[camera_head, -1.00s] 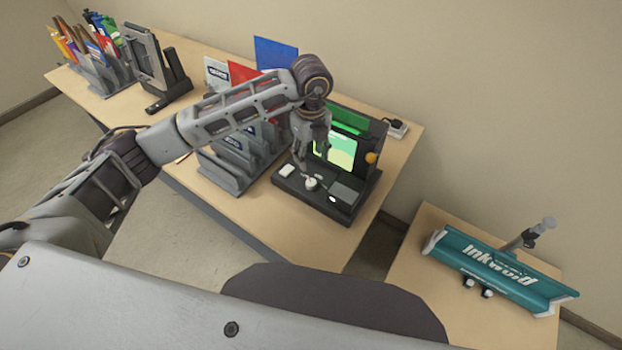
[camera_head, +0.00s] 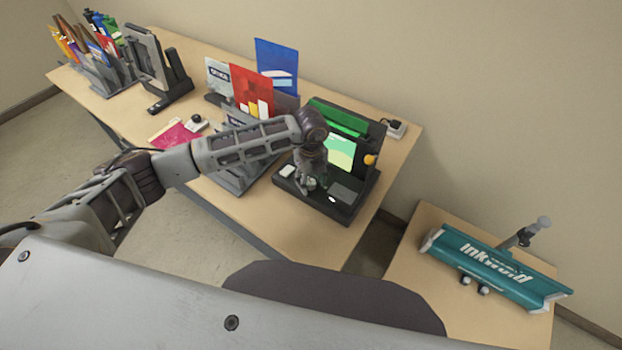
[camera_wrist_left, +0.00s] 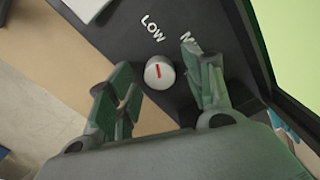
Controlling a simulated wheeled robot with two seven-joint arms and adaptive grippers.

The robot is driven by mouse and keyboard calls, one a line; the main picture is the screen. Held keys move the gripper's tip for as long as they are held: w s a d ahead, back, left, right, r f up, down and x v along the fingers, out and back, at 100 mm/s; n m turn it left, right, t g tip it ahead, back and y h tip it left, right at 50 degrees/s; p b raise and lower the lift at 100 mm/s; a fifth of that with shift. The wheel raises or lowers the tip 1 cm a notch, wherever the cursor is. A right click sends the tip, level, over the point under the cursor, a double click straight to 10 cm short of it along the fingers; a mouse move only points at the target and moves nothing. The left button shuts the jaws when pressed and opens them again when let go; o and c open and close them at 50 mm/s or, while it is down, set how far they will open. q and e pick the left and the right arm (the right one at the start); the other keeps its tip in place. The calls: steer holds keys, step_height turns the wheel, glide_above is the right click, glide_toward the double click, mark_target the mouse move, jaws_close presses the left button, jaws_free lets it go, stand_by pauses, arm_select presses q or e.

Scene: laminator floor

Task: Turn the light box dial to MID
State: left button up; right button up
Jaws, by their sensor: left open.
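The light box (camera_head: 325,199) is a black unit with a lit green-and-white panel (camera_head: 341,150) on the long table. Its dial (camera_wrist_left: 159,72) is a small white knob with a red mark. In the left wrist view the word LOW (camera_wrist_left: 152,27) is printed above it, and a partly hidden label starting with M (camera_wrist_left: 188,40) is to the right. My left gripper (camera_head: 307,184) is over the dial; in the left wrist view its open fingers (camera_wrist_left: 160,90) are on either side of the knob, apart from it. The red mark's exact setting is unclear. My right gripper is out of view.
Brochure racks with a red folder (camera_head: 252,88) and a blue folder (camera_head: 277,68) stand left of the light box. A white switch piece (camera_head: 288,171) is on its base. A teal Inkwold device (camera_head: 496,270) sits on the right-hand table.

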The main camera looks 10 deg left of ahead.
arm_select(q)
steer(key=shift+f, duration=0.2)
steer(key=c, duration=1.1)
steer(key=shift+o, duration=0.2)
